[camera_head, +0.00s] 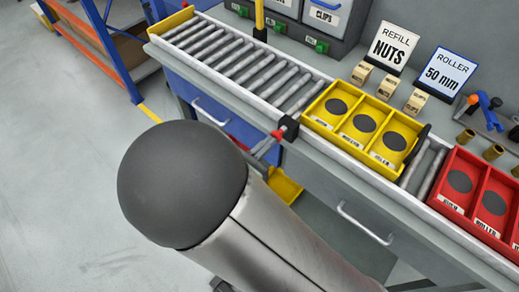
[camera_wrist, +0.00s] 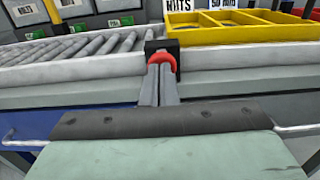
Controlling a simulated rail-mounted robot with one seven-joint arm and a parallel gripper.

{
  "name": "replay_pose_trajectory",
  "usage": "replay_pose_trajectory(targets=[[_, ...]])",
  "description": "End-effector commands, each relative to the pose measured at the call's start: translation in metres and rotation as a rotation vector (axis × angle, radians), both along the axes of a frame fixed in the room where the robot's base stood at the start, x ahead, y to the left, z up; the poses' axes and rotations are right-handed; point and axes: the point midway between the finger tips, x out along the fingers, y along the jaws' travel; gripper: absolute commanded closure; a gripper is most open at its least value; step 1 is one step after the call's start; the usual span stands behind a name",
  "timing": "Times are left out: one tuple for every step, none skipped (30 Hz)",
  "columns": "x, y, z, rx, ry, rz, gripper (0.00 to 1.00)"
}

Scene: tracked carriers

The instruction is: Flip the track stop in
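The track stop is a black block (camera_head: 289,128) on the near rail of the roller track, just left of the yellow carrier. A red rounded part (camera_head: 277,135) faces out from it. In the wrist view the black block (camera_wrist: 160,46) stands above the rail, with the red part (camera_wrist: 161,58) at its front. My gripper (camera_wrist: 162,72) has its two fingers together, tips at or just in front of the red part; contact cannot be told. In the head view my gripper (camera_head: 267,146) is partly hidden behind my arm.
The yellow carrier (camera_head: 345,141) sits on the rollers right of the stop. Beyond it is a red carrier (camera_head: 464,210). Rollers (camera_head: 240,62) to the left are empty. A black plate (camera_head: 418,145) stands at the yellow carrier's right end. A yellow post (camera_head: 260,15) stands at the far rail.

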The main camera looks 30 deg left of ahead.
Motion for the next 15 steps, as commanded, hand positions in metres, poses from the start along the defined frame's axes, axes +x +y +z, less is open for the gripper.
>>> replay_pose_trajectory(targets=[[0.009,-0.003,0.0,0.0,-0.001,-0.005,1.0],[0.013,-0.004,0.0,-0.001,-0.001,-0.005,1.0],[0.017,-0.005,0.0,-0.001,-0.001,-0.003,1.0],[0.019,-0.006,0.0,-0.001,-0.001,-0.002,1.0],[0.02,-0.006,0.0,-0.001,-0.001,-0.002,1.0],[0.021,-0.006,0.0,-0.001,-0.001,-0.002,1.0],[0.021,-0.006,0.0,-0.001,-0.001,-0.002,1.0],[0.021,-0.006,0.0,-0.001,-0.001,-0.002,1.0],[0.021,-0.006,0.0,-0.001,-0.001,-0.002,1.0],[0.021,-0.006,0.0,-0.001,-0.002,-0.002,1.0],[0.022,-0.006,0.0,-0.001,-0.002,-0.003,1.0],[0.022,-0.006,0.001,-0.001,-0.002,-0.003,1.0],[0.022,-0.006,0.001,-0.001,-0.002,-0.003,1.0],[0.022,-0.006,0.001,-0.001,-0.002,-0.003,1.0],[0.022,-0.006,0.001,-0.002,-0.003,-0.004,1.0]])
